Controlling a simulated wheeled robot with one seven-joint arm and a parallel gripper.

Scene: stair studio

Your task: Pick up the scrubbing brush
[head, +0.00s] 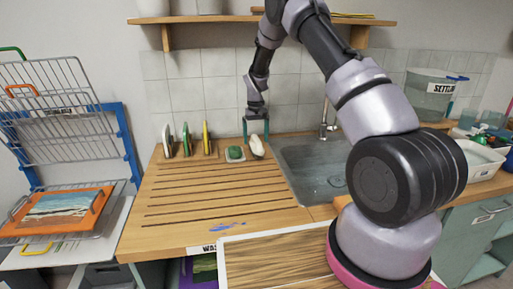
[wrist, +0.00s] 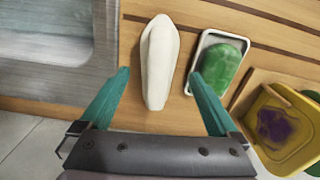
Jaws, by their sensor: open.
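A pale, oblong object (head: 257,146), which looks like the scrubbing brush, lies on the wooden draining board beside the sink; no bristles show. In the wrist view the brush (wrist: 159,62) lies lengthwise between my two teal fingers, apart from both. My gripper (head: 256,131) is open and empty, pointing down at the back of the board, over or just behind the brush. The gripper also shows in the wrist view (wrist: 160,75). How high the fingertips are above the board I cannot tell.
A green soap (wrist: 222,68) in a white dish (wrist: 201,47) lies close beside the brush. The sink (head: 317,165) with its tap (head: 324,122) is on the brush's right in the head view. Several upright plates or palettes (head: 187,140) stand at left. The tiled wall (head: 200,95) is close behind.

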